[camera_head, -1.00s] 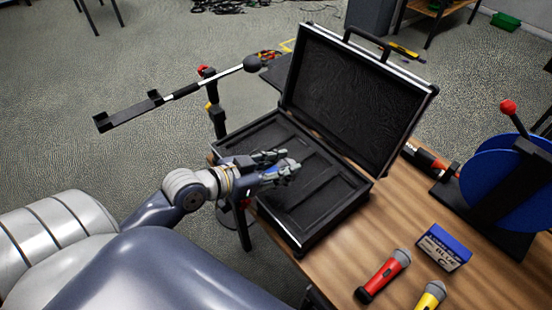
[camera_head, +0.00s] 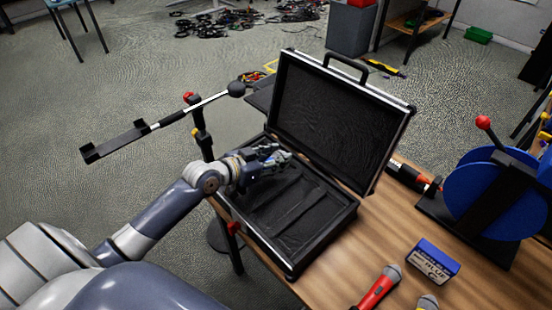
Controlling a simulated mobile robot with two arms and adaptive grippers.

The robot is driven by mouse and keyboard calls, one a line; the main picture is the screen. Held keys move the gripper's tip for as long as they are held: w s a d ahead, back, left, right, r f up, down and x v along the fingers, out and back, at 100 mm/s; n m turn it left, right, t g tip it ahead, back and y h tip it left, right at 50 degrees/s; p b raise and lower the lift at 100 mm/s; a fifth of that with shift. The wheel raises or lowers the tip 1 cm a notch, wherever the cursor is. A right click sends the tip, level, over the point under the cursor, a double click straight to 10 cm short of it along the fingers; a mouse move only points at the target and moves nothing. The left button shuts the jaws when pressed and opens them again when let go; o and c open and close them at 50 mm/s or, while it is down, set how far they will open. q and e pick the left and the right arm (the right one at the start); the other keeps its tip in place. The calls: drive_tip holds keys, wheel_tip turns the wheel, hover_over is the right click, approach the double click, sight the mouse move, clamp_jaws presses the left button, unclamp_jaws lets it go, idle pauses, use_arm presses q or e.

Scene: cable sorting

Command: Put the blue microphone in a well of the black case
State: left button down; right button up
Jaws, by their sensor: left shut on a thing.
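The black case (camera_head: 292,266) lies open on the wooden table, lid raised at the back, with long dark wells in its base. My left gripper (camera_head: 281,159) is over the far left part of the base, near the lid. It is shut on the blue microphone, which the fingers mostly hide; only small bluish parts show. I cannot tell whether the microphone touches the case floor. The wells in the middle and right look empty. My right gripper is not in view.
A red microphone (camera_head: 380,287), part of a yellow microphone (camera_head: 428,303) and a blue-and-white box (camera_head: 433,262) lie right of the case. A blue reel (camera_head: 475,190) stands farther right. A stand with a boom (camera_head: 190,108) rises on the left.

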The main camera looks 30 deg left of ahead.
use_arm(q)
drive_tip(key=shift+w+a, duration=0.2)
drive_tip(key=shift+w, duration=0.35)
drive_tip(key=shift+w+a, duration=0.2)
drive_tip(key=shift+w, duration=0.3)
drive_tip(key=shift+w+f, duration=0.15)
drive_tip(key=shift+f, duration=0.1)
drive_tip(key=shift+f+p, duration=0.35)
drive_tip(key=shift+f, duration=1.25)
drive_tip(key=shift+f, duration=0.1)
drive_tip(key=shift+f+b, duration=0.55)
drive_tip(key=shift+b, duration=0.1)
drive_tip(key=c, duration=1.1)
unclamp_jaws()
